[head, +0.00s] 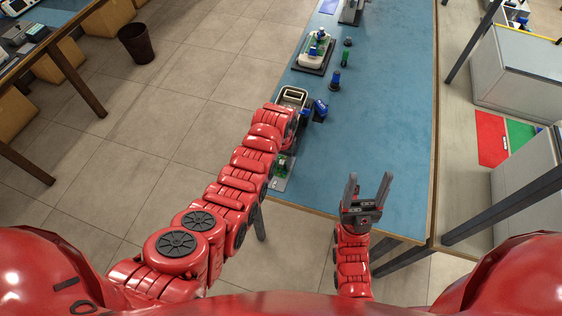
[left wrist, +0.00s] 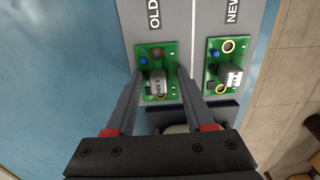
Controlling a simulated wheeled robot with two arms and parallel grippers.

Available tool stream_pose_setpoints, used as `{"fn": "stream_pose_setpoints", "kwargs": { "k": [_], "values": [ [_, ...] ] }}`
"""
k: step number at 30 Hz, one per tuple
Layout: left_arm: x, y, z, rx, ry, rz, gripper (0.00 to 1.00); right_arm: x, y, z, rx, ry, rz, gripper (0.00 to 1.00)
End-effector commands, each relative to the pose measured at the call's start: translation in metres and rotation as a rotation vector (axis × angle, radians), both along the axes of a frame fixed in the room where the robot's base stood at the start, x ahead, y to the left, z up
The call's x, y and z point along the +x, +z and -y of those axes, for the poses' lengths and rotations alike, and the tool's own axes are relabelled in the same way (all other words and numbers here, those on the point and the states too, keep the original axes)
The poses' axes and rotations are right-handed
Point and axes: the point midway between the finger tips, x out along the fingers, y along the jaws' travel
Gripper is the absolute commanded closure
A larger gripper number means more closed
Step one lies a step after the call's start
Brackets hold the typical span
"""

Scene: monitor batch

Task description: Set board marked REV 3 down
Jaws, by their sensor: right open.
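In the left wrist view, a green board (left wrist: 157,53) with a white block, a blue part and a brown part lies at the OLD end of a grey mat (left wrist: 190,75). My left gripper (left wrist: 160,78) has one finger against each side of it. A second green board (left wrist: 226,50) is beside it under NEW. The small print on both white blocks is not readable, so I cannot tell which is REV 3. In the head view, my left arm hides the left gripper; part of the mat (head: 279,184) shows. My right gripper (head: 367,192) is open and empty above the table's near end.
On the blue table (head: 385,120) are a container (head: 292,97), blue bins (head: 319,110), a blue-topped thing (head: 335,80), a green one (head: 345,59) and a tray with a white device (head: 315,50). The table's right half is clear. A dark bin (head: 136,43) stands on the floor.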

Motion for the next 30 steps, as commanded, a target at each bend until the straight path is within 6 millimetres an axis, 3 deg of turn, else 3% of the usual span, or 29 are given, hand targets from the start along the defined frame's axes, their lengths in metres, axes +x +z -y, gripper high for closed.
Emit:
{"fn": "stream_pose_setpoints", "kwargs": {
  "k": [11,20,21,25,30],
  "values": [
    [0.002,0.015,0.001,-0.002,0.0,0.006,0.46,0.0,-0.004,0.0,0.0,0.0,0.0,0.36],
    [0.002,0.062,0.001,-0.003,0.0,0.009,0.46,0.0,-0.022,0.0,0.0,0.0,0.0,0.36],
    [0.003,0.078,0.001,-0.002,0.0,0.008,0.46,0.0,-0.015,0.0,0.0,0.0,0.0,0.36],
    [0.0,0.109,0.001,-0.001,0.0,-0.001,0.46,0.0,0.002,0.0,0.0,0.0,0.0,0.36],
    [0.001,0.121,0.0,0.001,0.001,-0.002,0.46,0.0,0.015,0.0,0.0,0.0,0.0,0.36]
  ]
}}
